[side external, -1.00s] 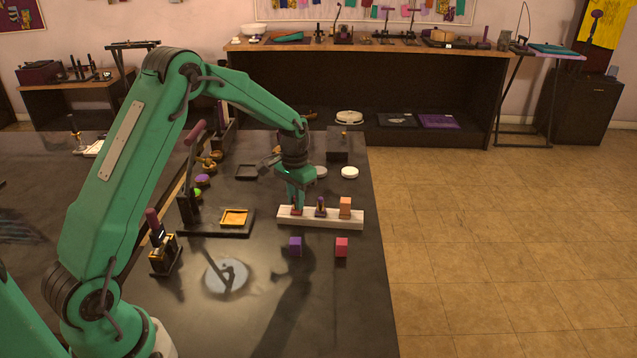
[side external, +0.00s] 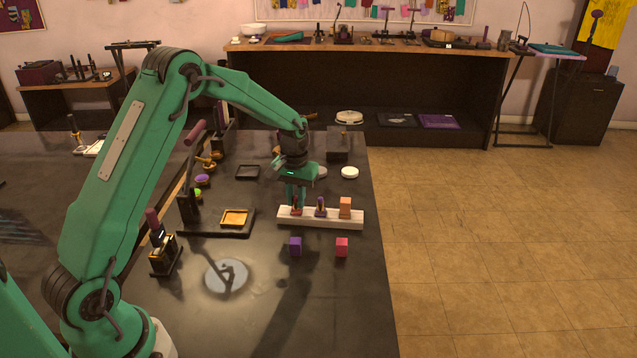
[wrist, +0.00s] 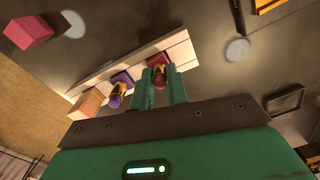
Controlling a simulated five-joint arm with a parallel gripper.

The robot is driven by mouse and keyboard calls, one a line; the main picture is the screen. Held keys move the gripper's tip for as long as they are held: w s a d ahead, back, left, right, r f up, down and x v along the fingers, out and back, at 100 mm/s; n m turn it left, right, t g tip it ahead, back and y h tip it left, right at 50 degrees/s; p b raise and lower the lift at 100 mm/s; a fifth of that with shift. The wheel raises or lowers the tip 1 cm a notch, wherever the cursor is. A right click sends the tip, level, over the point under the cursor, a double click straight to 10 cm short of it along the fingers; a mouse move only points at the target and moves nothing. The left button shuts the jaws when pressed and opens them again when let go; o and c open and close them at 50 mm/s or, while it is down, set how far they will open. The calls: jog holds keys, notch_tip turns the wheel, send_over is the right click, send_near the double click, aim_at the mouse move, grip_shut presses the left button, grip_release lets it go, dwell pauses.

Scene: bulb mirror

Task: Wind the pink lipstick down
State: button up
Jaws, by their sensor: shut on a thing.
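A purple lipstick (side external: 320,208) and an orange block-shaped piece (side external: 345,207) stand beside it on the rack. A purple block (side external: 295,246) and a pink block (side external: 341,247) lie in front. A lever press with a square tray (side external: 234,218) stands left.

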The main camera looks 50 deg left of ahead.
jog(key=shift+n, duration=2.4)
jog(key=o, duration=0.7)
jog(key=m, duration=0.7)
